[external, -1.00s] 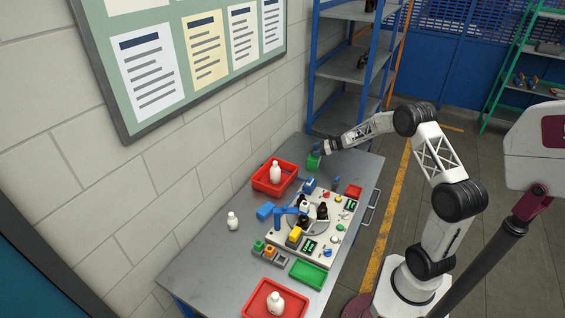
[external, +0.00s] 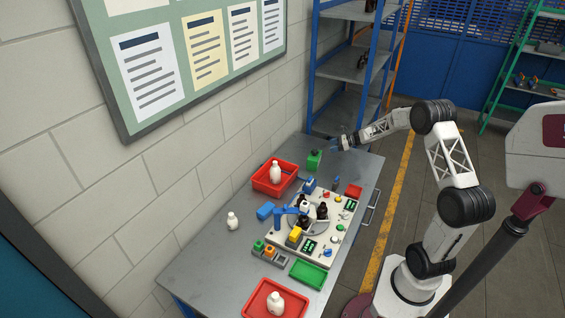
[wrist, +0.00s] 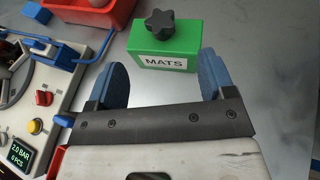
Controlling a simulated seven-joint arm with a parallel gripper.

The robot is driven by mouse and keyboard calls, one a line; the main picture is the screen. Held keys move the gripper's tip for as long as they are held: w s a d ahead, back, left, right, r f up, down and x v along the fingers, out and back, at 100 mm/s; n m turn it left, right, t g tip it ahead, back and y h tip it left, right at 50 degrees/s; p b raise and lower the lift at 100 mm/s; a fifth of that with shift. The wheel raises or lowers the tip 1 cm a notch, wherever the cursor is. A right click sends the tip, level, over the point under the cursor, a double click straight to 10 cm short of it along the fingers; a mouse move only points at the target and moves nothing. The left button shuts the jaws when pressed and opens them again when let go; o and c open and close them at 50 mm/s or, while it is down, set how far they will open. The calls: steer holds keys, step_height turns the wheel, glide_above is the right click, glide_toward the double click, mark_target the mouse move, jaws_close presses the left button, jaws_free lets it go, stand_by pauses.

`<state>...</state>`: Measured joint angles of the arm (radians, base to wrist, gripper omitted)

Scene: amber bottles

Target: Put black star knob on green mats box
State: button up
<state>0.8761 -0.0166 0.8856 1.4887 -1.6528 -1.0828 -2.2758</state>
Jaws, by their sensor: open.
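The green mats box (wrist: 163,50) stands on the metal table, its white MATS label facing my gripper in the wrist view. The black star knob (wrist: 160,24) rests on top of the box. In the external view the box (external: 314,161) is near the far end of the table, with the dark knob (external: 316,150) small on top. My gripper (wrist: 162,80) is open and empty, its blue fingers apart, a little back from the box. In the external view my gripper (external: 336,143) is to the right of the box and clear of it.
A red bin (external: 262,180) with a white bottle (external: 275,172) stands left of the box. The machine panel (wrist: 62,75) with knobs and a display is at the wrist view's left. Bare table (wrist: 260,60) lies right of the box.

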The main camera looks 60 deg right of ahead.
stand_by(0.7)
steer(key=w+a+r+m+t+h, duration=0.1)
steer(key=w+a+r+m+h, duration=0.4)
steer(key=a+r+m, duration=0.65)
steer(key=s+a+r+m+g+h, duration=0.2)
steer(key=s+a+r+m+h, duration=0.25)
steer(key=a+r+m, duration=0.55)
steer(key=s+a+f+m+g+y, duration=0.2)
steer(key=s+a+m+g, duration=0.2)
steer(key=s+a+m, duration=0.5)
steer(key=s+a+f+m+g+y, duration=0.2)
steer(key=s+a+m, duration=0.8)
steer(key=s+a, duration=1.1)
steer(key=s+g, duration=0.2)
steer(key=s, duration=0.2)
steer(key=shift+s+a+f+g, duration=0.15)
steer(key=shift+s+a+g, duration=0.05)
steer(key=shift+s+g, duration=0.2)
